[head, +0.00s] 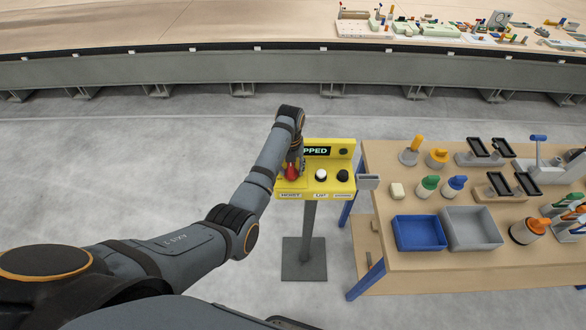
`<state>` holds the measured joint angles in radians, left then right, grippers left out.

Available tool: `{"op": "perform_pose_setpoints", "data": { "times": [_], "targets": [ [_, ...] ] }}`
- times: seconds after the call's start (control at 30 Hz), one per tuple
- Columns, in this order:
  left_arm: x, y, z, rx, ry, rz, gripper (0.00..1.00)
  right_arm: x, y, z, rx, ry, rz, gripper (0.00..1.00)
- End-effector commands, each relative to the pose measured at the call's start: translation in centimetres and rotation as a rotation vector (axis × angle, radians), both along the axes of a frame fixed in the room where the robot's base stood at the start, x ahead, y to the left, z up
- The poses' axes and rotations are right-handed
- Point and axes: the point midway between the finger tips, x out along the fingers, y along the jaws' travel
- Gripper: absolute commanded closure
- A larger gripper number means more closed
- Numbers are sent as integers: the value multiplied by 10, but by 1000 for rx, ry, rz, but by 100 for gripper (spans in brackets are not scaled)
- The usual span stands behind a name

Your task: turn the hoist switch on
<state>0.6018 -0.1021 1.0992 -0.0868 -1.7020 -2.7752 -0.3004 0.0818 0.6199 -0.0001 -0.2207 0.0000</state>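A yellow control box (328,183) stands on a grey post with a square base. Its front row has a red switch (291,171) on the left, a white knob (321,174) in the middle and a black knob (343,175) on the right, each above a small label. The left label appears to read HOIST. A dark display (318,151) shows green letters ending in PPED. My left gripper (293,166) points down right over the red switch and partly covers it. Whether its fingers touch or grip the switch is hidden. My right gripper is out of view.
A wooden table (390,270) stands close on the right, with a blue tray (420,248), a grey tray (487,243), coloured knobs and levers. A long bench (150,35) runs along the back. The floor (120,155) to the left is clear.

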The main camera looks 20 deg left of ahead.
Motion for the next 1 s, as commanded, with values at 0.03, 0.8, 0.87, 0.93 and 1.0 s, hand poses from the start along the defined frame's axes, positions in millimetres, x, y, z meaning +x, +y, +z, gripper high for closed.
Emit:
{"op": "perform_pose_setpoints", "data": {
  "times": [0.03, 0.8, 0.87, 0.93, 1.0],
  "targets": [
    [-3, -1, -3, -2, 9, 0, 47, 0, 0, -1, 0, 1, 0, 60],
    [0, -1, 45, -3, -1, 5, 47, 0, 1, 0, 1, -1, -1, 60],
    [0, -1, 55, -3, -2, 5, 47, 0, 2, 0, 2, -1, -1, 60],
    [0, -1, 64, -3, -1, 5, 47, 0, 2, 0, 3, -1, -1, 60],
    [0, -1, 69, -2, 0, 5, 47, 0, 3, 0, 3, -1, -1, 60]
  ]
}}
